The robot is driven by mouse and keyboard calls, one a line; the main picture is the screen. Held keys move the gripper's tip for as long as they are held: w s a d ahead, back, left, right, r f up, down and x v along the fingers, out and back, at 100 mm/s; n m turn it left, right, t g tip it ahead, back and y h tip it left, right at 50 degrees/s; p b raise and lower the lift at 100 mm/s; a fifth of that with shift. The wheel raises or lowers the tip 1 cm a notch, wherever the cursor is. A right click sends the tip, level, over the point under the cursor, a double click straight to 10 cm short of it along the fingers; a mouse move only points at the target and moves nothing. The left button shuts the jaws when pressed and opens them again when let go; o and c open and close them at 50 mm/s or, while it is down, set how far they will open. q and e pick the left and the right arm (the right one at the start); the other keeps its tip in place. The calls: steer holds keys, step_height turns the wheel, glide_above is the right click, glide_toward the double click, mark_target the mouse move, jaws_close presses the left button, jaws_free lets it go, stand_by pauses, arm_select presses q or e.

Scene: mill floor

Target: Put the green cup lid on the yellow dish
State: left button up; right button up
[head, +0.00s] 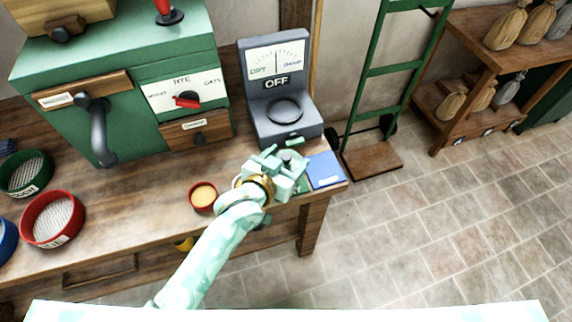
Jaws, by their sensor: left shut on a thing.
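My left gripper (287,166) is over the bench's right end, in front of the grey meter box. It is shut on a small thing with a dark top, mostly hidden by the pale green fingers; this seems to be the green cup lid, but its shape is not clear. No plainly yellow dish shows on the bench top. A pale, yellowish rim shows beside my left wrist, mostly covered by it, and I cannot tell what it belongs to. A small red bowl (203,196) with a yellow inside stands left of the wrist. My right gripper is out of view.
The meter box (284,122) reads OFF. A blue booklet (325,170) lies at the bench's right end, with something green beside it. A green mill cabinet (125,70) stands behind. Red (53,218) and green (26,173) sieves are at left. The bench (140,195) is clear between.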

arm_select(q)
steer(key=shift+f, duration=0.65)
steer(key=shift+r, duration=0.35)
steer(key=shift+f, duration=0.65)
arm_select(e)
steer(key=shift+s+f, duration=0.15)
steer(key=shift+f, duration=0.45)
arm_select(q)
steer(key=o, duration=1)
